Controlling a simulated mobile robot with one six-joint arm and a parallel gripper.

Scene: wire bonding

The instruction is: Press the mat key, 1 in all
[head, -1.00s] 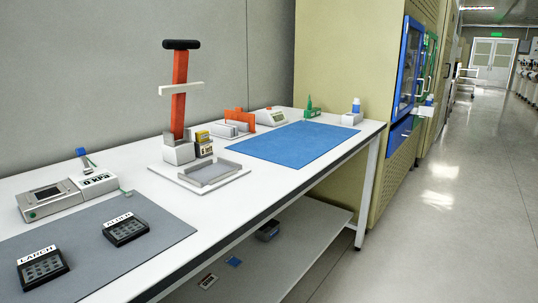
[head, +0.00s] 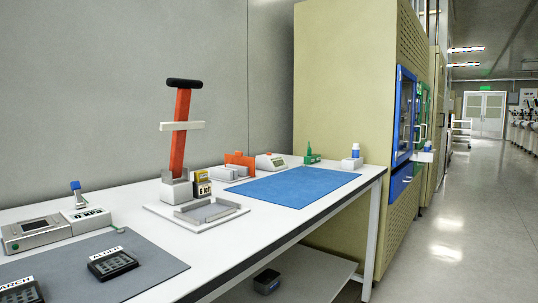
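I cannot tell for sure which part is the mat key. A blue mat (head: 292,187) lies flat on the far half of the white bench (head: 235,245). A small white device with a dark display (head: 270,162) stands behind this mat, beside an orange part (head: 240,160). A grey mat (head: 150,262) lies at the near left. On it are two black trays, one labelled ALDER (head: 112,265) and one with a partly cut-off label (head: 20,292). A grey unit with a screen (head: 36,232) adjoins a white box marked KPA (head: 88,218). My gripper is not in view.
A tall orange press with a black handle (head: 184,84) stands behind a low grey tray (head: 210,212). A white-and-blue bottle (head: 355,151) stands at the bench's far end. A dark box (head: 267,281) lies on the lower shelf. The aisle floor (head: 455,235) at right is clear.

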